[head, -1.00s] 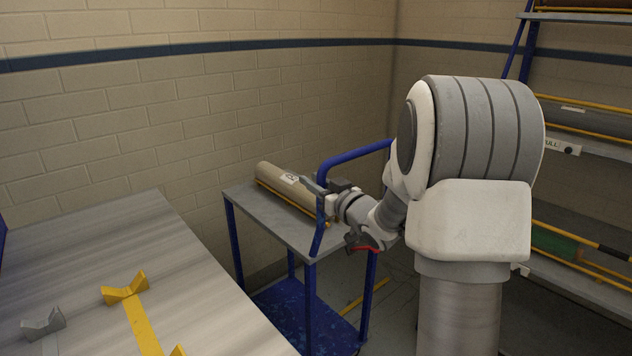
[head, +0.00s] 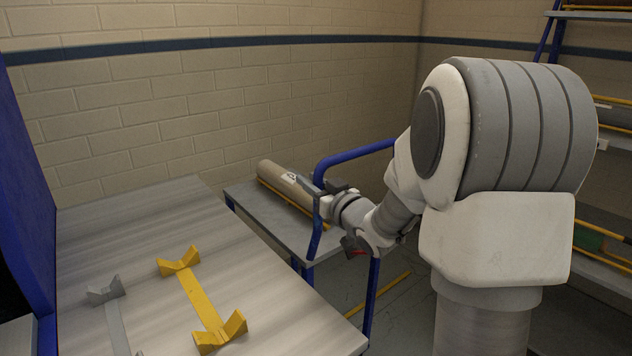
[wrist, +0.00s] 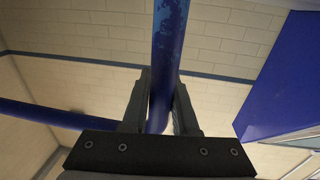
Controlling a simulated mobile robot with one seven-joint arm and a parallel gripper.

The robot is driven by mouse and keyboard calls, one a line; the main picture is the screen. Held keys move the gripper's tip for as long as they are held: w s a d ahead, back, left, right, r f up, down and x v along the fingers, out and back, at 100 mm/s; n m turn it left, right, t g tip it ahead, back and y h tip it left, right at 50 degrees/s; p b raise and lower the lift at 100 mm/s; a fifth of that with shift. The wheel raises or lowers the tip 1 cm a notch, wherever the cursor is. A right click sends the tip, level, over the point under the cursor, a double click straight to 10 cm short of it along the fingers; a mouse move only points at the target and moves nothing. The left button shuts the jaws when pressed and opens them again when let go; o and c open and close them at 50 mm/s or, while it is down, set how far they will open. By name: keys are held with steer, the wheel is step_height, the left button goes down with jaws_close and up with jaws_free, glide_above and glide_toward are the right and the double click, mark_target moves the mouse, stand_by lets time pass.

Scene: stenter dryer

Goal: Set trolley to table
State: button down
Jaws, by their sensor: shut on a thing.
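The trolley has a grey top (head: 262,218) and a blue tubular handle (head: 352,154) at its near right end. It stands close to the right edge of the grey metal table (head: 140,235) in the head view. A brown roll (head: 278,176) with a white label lies on the trolley top along a yellow rail. My gripper (head: 318,190) is at the handle's upright. In the wrist view my gripper (wrist: 160,105) is shut on the blue handle tube (wrist: 168,45), one finger on each side. The trolley's lower shelf is hidden behind the table.
Yellow V-supports (head: 180,262) and grey V-supports (head: 105,290) stand on the table. A blue frame (head: 30,190) rises at its left. Racks with yellow rails (head: 605,165) stand at right. A brick wall (head: 230,90) closes the back.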

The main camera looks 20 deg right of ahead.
steer(key=shift+s+a+f, duration=0.1)
steer(key=shift+a+f, duration=0.05)
steer(key=shift+a, duration=0.2)
steer(key=shift+a, duration=0.1)
steer(key=c, duration=0.7)
jaws_free()
steer(key=shift+s, duration=0.1)
steer(key=shift+b+v, duration=1.8)
steer(key=shift+v, duration=6.85)
